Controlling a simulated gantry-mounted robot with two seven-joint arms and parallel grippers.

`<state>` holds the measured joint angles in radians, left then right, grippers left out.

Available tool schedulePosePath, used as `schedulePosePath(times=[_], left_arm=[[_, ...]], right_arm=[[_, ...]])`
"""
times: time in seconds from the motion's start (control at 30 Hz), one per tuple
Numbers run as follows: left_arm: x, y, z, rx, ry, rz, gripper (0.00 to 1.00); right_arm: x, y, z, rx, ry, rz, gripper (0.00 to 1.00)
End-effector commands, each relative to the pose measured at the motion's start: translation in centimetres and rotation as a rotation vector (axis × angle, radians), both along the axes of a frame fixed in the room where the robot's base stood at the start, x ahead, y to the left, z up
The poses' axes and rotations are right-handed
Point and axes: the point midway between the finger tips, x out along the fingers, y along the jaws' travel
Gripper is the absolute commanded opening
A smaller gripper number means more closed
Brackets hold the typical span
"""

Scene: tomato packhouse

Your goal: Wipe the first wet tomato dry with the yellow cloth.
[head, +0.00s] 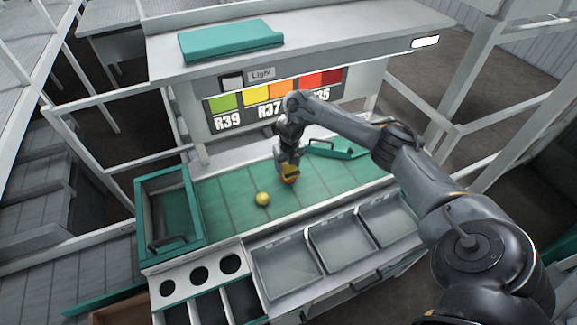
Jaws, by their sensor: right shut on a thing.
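My right gripper (288,168) points down over the green mat and is shut on the yellow cloth (291,173). The cloth is a small patch of yellow below the fingers. A reddish-orange tomato (289,181) shows directly under the cloth, which seems to touch its top. The gripper and cloth hide most of this tomato. A yellow-green tomato (263,199) lies apart on the mat, to the left and nearer. Wetness on either tomato is too small to tell. My left gripper is not in view.
A teal-framed box (200,213) stands at the mat's left. Grey trays (287,268) line the front edge, beside a panel with round holes (199,275). A green tray-like object (337,148) lies behind right. A colour chart (290,93) hangs behind. The mat's left part is clear.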

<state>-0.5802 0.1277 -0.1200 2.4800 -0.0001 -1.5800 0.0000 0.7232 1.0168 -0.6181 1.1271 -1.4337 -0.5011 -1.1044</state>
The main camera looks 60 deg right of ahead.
Motion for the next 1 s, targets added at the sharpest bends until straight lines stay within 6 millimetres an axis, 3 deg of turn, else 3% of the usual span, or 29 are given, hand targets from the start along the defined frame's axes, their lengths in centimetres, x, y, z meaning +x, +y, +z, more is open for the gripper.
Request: schedulePosePath(times=[0.37, 1.0], left_arm=[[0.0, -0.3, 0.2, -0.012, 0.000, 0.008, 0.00], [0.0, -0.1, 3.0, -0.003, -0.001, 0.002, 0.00]], right_arm=[[-0.3, 0.1, -0.2, 0.000, 0.006, 0.000, 0.27], [-2.6, 1.8, 0.1, -0.002, 0.003, 0.000, 0.27]])
